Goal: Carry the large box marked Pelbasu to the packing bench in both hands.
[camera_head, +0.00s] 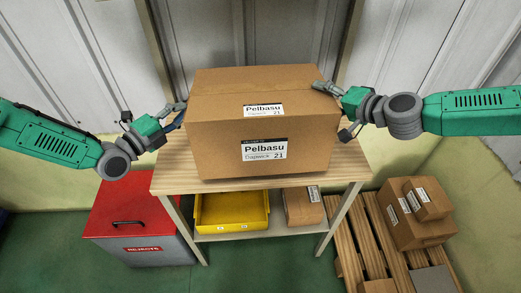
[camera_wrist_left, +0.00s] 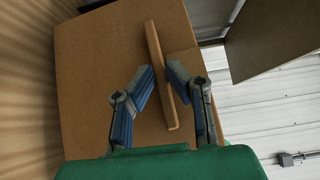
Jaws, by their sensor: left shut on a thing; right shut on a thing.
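The large brown Pelbasu box (camera_head: 262,125) is upright over the wooden top of the packing bench (camera_head: 350,165), with labels on its top and front. I cannot tell whether its base touches the bench. My left gripper (camera_head: 181,112) is at the box's left side. In the left wrist view, its fingers (camera_wrist_left: 161,78) are shut on a narrow raised strip (camera_wrist_left: 157,55) on the box's side (camera_wrist_left: 95,60). My right gripper (camera_head: 326,88) is shut at the box's upper right edge. Its exact contact is too small to see.
A red-lidded rejects bin (camera_head: 128,205) stands left of the bench. A yellow tray (camera_head: 232,212) and a small box (camera_head: 303,207) are on the lower shelf. A pallet (camera_head: 372,245) with boxes (camera_head: 417,215) is at right. A wall is behind.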

